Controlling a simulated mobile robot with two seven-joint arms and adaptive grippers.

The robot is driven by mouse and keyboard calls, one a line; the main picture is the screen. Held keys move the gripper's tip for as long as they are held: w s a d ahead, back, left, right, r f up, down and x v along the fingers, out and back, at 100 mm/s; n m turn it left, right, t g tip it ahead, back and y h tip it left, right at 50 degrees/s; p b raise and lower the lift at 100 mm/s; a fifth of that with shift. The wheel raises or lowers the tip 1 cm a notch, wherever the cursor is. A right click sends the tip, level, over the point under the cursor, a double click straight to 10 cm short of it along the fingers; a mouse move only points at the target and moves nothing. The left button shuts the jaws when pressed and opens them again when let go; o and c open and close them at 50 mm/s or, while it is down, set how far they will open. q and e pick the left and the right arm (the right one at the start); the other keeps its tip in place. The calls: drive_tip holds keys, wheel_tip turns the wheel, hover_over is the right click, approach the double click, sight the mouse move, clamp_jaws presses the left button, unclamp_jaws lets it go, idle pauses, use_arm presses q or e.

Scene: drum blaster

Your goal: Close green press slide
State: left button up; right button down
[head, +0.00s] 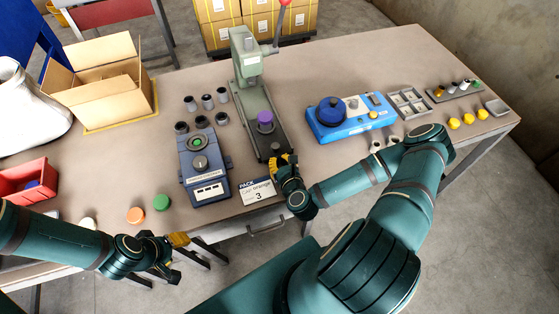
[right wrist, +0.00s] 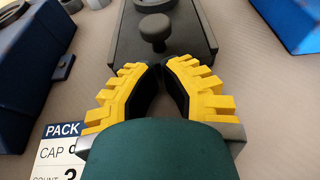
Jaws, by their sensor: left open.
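The grey-green press (head: 247,62) stands on the bench with a red-knobbed lever (head: 283,10). Its dark slide (head: 262,118) runs toward me and carries a purple cap-like piece (head: 265,119). In the right wrist view the slide's front end (right wrist: 190,45) shows a small round knob (right wrist: 154,28) on top. My right gripper (right wrist: 160,67) is just short of this front edge, its yellow fingertips together and nothing visible between them. It also shows in the head view (head: 284,160). My left gripper (head: 178,248) is open and empty, low at the bench's front edge.
A blue device (head: 205,165) stands left of the slide, with several grey cups (head: 207,102) behind it. A label card (head: 257,191) lies at the front edge. A bright blue station (head: 347,117) is to the right. Orange (head: 135,215) and green (head: 161,202) caps lie front left.

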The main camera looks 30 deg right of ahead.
sight(267, 130)
use_arm(q)
drive_tip(key=f+b, duration=0.1)
drive_tip(key=s+f+b, duration=0.1)
drive_tip(key=f+b, duration=0.1)
drive_tip(key=shift+d, duration=0.1)
use_arm(e)
drive_tip(key=w+d, duration=0.1)
drive_tip(key=w, duration=0.4)
drive_tip(key=w+d, duration=0.1)
drive_tip(key=w, duration=0.4)
drive_tip(key=w+d, duration=0.1)
drive_tip(key=w, duration=0.4)
drive_tip(key=shift+w+d, duration=0.2)
drive_tip(key=shift+d, duration=0.15)
